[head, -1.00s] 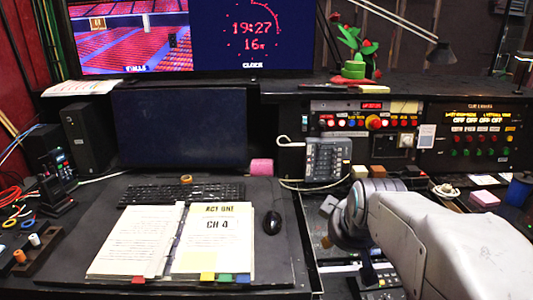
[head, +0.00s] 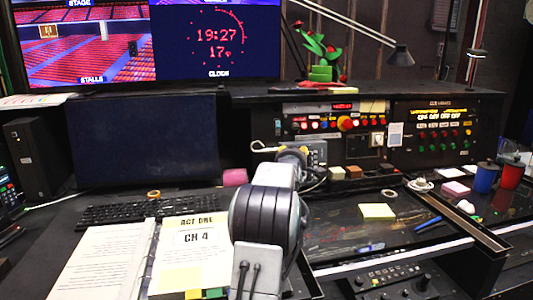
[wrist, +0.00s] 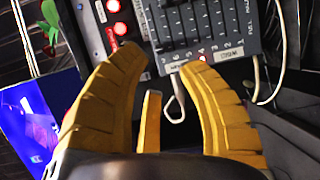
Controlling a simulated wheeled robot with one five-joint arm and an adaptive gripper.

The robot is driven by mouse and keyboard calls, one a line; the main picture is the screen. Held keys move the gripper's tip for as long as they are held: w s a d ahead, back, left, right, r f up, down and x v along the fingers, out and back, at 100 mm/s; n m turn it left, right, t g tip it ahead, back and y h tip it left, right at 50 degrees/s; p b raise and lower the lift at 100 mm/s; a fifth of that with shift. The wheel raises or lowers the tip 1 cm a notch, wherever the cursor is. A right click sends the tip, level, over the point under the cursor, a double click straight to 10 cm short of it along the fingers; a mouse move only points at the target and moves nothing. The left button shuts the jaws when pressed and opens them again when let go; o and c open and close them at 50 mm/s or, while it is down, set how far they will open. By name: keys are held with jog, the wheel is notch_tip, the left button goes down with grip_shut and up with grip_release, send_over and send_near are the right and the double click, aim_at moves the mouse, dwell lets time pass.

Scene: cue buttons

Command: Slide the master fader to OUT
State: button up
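The grey fader panel (wrist: 205,28) fills the top of the wrist view, with several dark slider caps in a row of slots and small red lights. Printed lettering is upside down or sideways there, and I cannot tell for certain which slider is the master fader. In the head view, only a piece of the panel (head: 318,152) shows behind my arm. In the head view, my gripper (head: 291,153) is mostly hidden by my wrist.
A button panel (head: 340,122) stands behind the grey panel. Small blocks (head: 353,172) lie right of my gripper. An open script (head: 185,245) and keyboard (head: 140,207) lie to the left.

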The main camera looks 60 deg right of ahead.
jog(key=p+x, duration=0.3)
jog(key=x, duration=0.4)
dwell(0.3)
jog(key=shift+d, duration=0.15)
grip_shut()
dwell(0.4)
